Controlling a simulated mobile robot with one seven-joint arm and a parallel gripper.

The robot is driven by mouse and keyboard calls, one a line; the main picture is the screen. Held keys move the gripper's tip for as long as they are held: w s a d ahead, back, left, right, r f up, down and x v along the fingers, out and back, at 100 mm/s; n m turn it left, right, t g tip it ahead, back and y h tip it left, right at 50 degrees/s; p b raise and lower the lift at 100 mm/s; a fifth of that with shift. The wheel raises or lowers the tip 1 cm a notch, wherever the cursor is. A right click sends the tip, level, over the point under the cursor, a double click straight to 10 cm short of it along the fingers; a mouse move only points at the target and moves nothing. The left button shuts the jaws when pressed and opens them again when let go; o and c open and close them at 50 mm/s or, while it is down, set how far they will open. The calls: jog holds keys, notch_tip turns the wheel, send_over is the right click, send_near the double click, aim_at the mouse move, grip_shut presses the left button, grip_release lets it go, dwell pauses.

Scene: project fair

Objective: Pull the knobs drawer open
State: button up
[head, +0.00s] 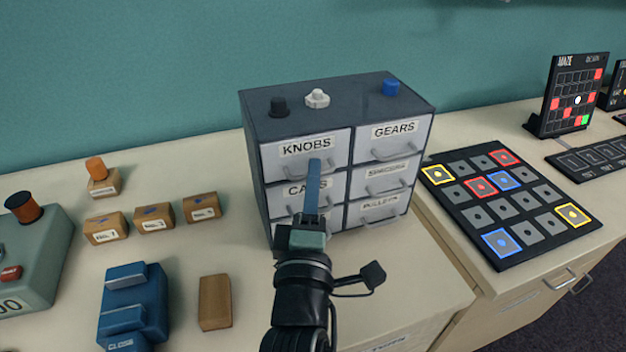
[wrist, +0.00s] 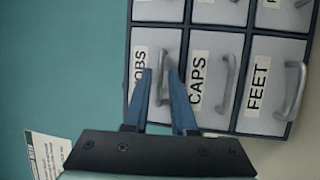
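The grey cabinet (head: 262,126) has six white-fronted drawers. The knobs drawer (head: 335,147) is at the upper left, flush with its neighbours. It also shows in the wrist view (wrist: 145,40), where its label is partly hidden by a finger. Its handle (wrist: 161,82) lies between my blue fingers in the wrist view. My gripper (head: 314,163) is in front of the knobs drawer. It also shows in the wrist view (wrist: 160,78), with its fingers apart on either side of the handle. Whether they touch it, I cannot tell.
A black knob (head: 279,107), a white part (head: 317,98) and a blue part (head: 391,87) stand on the cabinet. Wooden blocks (head: 153,218) and a blue box (head: 130,300) are left of my arm. A button board (head: 510,205) lies to the right.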

grip_shut()
dwell(1.1)
